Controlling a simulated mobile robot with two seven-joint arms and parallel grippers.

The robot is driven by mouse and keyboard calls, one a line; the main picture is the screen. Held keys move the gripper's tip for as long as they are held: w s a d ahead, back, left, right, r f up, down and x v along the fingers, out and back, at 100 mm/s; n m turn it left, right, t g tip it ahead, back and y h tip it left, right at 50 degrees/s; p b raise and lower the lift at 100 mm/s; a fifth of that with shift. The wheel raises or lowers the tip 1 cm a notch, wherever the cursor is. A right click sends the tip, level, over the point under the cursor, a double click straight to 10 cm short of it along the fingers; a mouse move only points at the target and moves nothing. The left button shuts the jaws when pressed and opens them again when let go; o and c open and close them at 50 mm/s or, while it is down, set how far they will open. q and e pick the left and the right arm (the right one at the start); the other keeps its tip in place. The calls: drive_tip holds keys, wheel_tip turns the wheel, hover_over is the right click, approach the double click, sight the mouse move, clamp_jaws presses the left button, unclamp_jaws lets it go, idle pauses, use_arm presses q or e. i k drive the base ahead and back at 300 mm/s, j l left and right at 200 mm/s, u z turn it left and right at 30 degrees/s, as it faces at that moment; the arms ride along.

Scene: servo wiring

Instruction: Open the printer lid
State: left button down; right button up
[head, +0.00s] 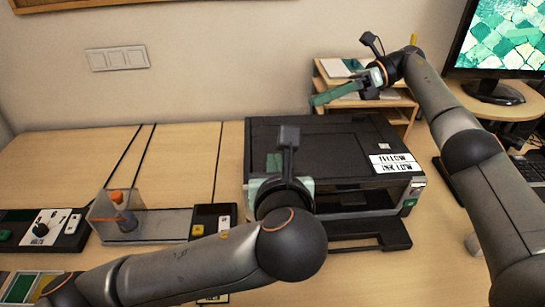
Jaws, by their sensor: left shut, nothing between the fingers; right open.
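The black printer (398,204) stands in the middle of the desk, with its output tray (370,237) at the front. Its dark flat lid (330,135) lies closed on top and has a black-and-white label at its front right corner. My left gripper (274,163) is in front of the printer's left part, over the lid's front left in the picture. It is shut and empty; its own wrist hides part of it, and I cannot tell whether it touches the lid. My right gripper (318,99) is open and empty, raised above and behind the printer's right part.
A wooden shelf organizer (402,102) with papers stands behind the printer at right. A monitor (500,45) and keyboard are at far right. A clear box (112,215) with an orange-topped part and black control panels (68,238) lie at left.

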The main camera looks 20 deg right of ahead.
sight(341, 156)
drive_tip(key=k+j, duration=0.2)
drive_tip(key=k, duration=0.3)
drive_tip(key=k+j, duration=0.2)
drive_tip(key=k, duration=0.25)
